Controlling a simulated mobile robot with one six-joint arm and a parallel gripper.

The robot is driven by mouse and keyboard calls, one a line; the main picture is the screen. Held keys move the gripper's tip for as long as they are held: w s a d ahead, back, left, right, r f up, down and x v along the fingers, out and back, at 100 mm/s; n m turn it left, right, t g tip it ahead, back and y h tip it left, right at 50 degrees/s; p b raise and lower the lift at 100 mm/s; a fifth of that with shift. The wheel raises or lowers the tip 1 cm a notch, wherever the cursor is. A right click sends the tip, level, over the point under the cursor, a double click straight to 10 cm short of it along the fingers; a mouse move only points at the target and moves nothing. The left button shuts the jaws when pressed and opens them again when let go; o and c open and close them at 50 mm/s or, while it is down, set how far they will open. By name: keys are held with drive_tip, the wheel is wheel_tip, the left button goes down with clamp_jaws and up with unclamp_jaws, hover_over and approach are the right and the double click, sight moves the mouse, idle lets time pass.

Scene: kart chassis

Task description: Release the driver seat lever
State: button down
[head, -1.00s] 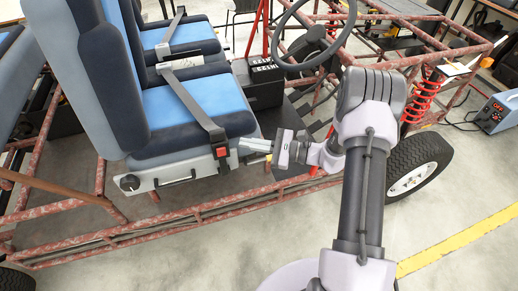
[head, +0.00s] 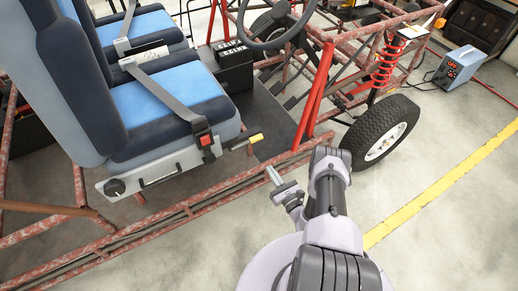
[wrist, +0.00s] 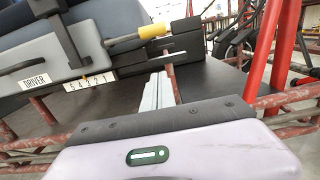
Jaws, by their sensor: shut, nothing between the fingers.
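The driver seat (head: 170,105) has blue and dark cushions on a light base. A lever with a yellow grip (head: 256,138) sticks out from the front of its base. The yellow grip (wrist: 154,31) also shows at the top of the wrist view, on a metal rod. My gripper (head: 272,174) is shut and empty, below and right of the lever and apart from it. In the wrist view my closed fingers (wrist: 158,90) point up toward the lever, with a visible gap. A white DRIVER label (wrist: 35,81) and a number strip (wrist: 91,83) are on the seat side.
A black knob (head: 114,187) and a dark handle bar (head: 160,178) are on the seat base. The rusty-red frame rail (head: 190,213) runs below the seat. A front wheel (head: 382,132) stands to the right. The grey floor (head: 440,240) at the right is open.

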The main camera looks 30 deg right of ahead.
sight(248, 142)
drive_tip(key=w+r+b, duration=0.3)
drive_tip(key=w+r, duration=0.1)
drive_tip(key=w, duration=0.6)
drive_tip(key=shift+a+r, duration=0.15)
drive_tip(key=shift+a, duration=0.05)
